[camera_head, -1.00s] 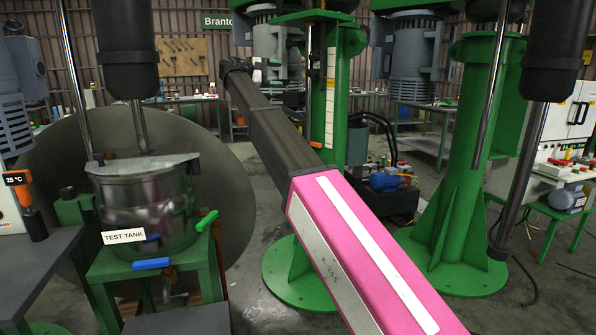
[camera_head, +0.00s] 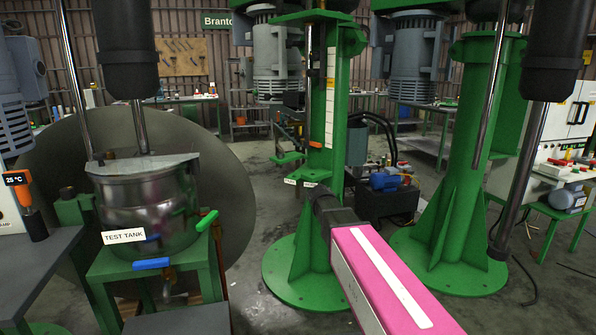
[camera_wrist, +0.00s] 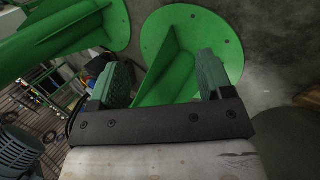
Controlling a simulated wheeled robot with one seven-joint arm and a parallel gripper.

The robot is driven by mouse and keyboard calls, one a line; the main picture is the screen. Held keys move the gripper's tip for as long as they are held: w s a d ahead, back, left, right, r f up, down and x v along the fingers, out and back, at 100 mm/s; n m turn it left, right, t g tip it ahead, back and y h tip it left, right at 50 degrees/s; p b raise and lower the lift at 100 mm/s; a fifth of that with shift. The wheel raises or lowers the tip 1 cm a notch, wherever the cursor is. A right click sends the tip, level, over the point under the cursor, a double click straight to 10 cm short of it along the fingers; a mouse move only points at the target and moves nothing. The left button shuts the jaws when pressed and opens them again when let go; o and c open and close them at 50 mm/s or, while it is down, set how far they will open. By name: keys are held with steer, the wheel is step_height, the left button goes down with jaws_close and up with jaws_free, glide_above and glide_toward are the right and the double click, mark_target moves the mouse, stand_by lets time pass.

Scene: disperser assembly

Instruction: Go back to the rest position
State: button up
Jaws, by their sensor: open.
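My gripper (camera_wrist: 164,78) shows in the wrist view with its two greenish fingers wide apart. It is open, and nothing is between the fingers. Beyond them are the round green foot of a stand (camera_wrist: 205,40) and the grey floor. In the head view my pink arm reaches in from the lower right. Its dark far part is foreshortened in front of the middle green stand (camera_head: 300,255). My gripper cannot be clearly made out there.
A steel test tank (camera_head: 147,208) stands on a green frame at the left, under a mixer shaft. A second green stand (camera_head: 450,215) is right of my arm. A blue device (camera_head: 385,181) sits behind, between the stands. Bare floor (camera_head: 245,300) shows between tank and middle stand.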

steer(key=s+d+f+m+g+y, duration=0.1)
steer(key=s+f+m+y, duration=0.1)
steer(key=s+f, duration=0.5)
steer(key=s+d+f+m+y, duration=0.2)
steer(key=s+f, duration=0.5)
steer(key=s, duration=0.5)
steer(key=shift+s+d+m+g+y, duration=0.15)
steer(key=shift+s+m+g+y, duration=0.2)
steer(key=shift+m+y, duration=0.45)
